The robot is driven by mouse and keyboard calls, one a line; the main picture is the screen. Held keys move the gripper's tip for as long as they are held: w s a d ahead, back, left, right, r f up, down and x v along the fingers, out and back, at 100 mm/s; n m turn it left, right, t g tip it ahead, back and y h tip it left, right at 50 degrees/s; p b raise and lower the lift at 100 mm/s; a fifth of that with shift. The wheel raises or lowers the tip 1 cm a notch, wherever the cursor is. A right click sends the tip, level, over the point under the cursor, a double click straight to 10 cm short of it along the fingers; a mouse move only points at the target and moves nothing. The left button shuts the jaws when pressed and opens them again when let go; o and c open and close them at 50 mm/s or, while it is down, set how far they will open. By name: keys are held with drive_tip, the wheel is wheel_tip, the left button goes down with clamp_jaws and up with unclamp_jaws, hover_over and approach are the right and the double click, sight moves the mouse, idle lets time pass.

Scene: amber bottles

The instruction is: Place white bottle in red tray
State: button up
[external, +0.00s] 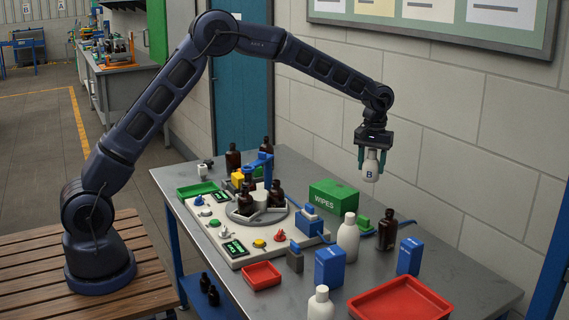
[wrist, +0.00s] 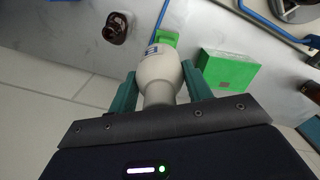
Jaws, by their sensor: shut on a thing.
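A white bottle (external: 370,165) marked "B" hangs upright in my gripper (external: 373,150), well above the far right part of the table. The gripper is shut on it near its top. In the wrist view the same bottle (wrist: 158,72) sits between the two green fingers of my gripper (wrist: 158,85). A large red tray (external: 400,300) lies at the table's front right, nearer the camera than the held bottle. A smaller red tray (external: 262,275) lies near the table's front middle. Two other white bottles stand on the table, one by the middle (external: 348,238) and one at the front edge (external: 321,303).
A green WIPES box (external: 333,198), also in the wrist view (wrist: 228,70), stands below and left of the held bottle. An amber bottle (external: 387,232) and blue boxes (external: 329,267) (external: 409,257) stand between there and the large tray. A turntable (external: 256,210) holds amber bottles.

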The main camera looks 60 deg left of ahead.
drive_tip(key=s+d+m, duration=0.2)
drive_tip(key=s+d, duration=0.1)
drive_tip(key=d, duration=0.6)
drive_tip(key=s+d+m, duration=0.2)
drive_tip(key=s+d, duration=0.1)
drive_tip(key=d, duration=0.6)
drive_tip(key=m, duration=0.4)
hover_over(400, 313)
wheel_tip(400, 313, down, 18)
drive_tip(key=shift+f, duration=0.25)
drive_tip(key=shift+f, duration=0.15)
drive_tip(key=o, duration=1.1)
drive_tip(key=shift+c, duration=0.2)
